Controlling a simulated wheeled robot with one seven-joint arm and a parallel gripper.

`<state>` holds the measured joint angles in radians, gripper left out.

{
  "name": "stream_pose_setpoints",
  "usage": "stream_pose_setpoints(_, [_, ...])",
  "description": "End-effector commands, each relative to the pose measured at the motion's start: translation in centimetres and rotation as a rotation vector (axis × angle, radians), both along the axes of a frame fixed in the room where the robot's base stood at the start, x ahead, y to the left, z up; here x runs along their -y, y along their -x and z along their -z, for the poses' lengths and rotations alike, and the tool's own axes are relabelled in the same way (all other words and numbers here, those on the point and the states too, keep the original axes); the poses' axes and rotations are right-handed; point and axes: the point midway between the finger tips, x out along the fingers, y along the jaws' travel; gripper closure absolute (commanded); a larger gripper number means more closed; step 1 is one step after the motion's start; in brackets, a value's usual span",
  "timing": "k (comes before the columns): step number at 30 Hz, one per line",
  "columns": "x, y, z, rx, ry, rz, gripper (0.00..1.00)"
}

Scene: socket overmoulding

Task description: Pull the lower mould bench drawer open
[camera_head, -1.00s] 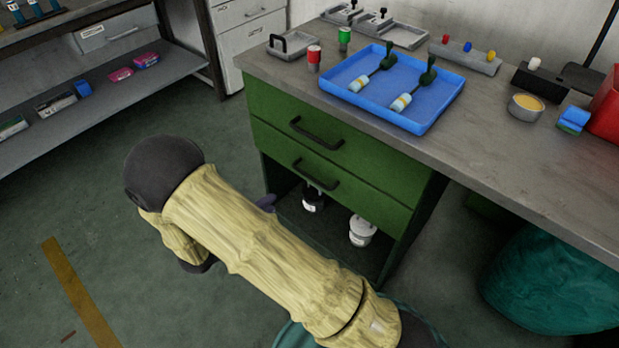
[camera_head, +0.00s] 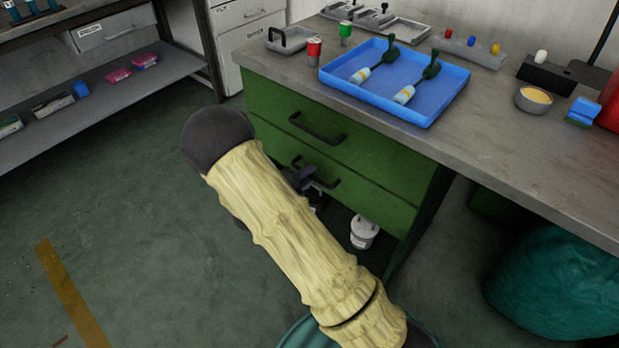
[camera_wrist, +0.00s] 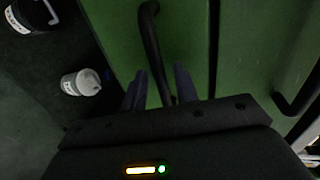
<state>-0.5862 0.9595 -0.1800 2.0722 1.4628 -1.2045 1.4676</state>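The lower drawer (camera_head: 375,197) of the green bench is shut, its front level with the upper drawer. Its dark bar handle (camera_head: 328,183) is partly covered by my gripper (camera_head: 303,180) in the head view. In the wrist view, the lower drawer handle (camera_wrist: 151,40) runs down between the two fingertips of my gripper (camera_wrist: 160,82). The fingers stand apart, one on each side of the bar, with a visible gap on each side. Contact with the bar cannot be made out.
The upper drawer (camera_head: 365,140) is shut, its handle (camera_head: 318,132) just above. White-topped containers, one of them a white pot (camera_head: 363,232), stand in the open space below. A blue tray (camera_head: 440,103) sits on the bench top (camera_head: 500,140). The floor to the left is clear.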

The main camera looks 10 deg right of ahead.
Motion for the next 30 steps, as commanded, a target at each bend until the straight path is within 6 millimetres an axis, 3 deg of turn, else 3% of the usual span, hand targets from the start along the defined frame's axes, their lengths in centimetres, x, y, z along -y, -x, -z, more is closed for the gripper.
stream_pose_setpoints(6, [1.35,-0.91,0.39,-0.001,-0.001,0.001,0.7])
stream_pose_setpoints(13, [1.46,-0.93,0.34,-0.001,-0.001,0.002,0.7])
stream_pose_setpoints(18, [1.4,-0.92,0.34,-0.001,-0.001,0.002,1.0])
stream_pose_setpoints(30, [0.78,-0.73,0.34,-0.001,0.0,-0.002,1.0])
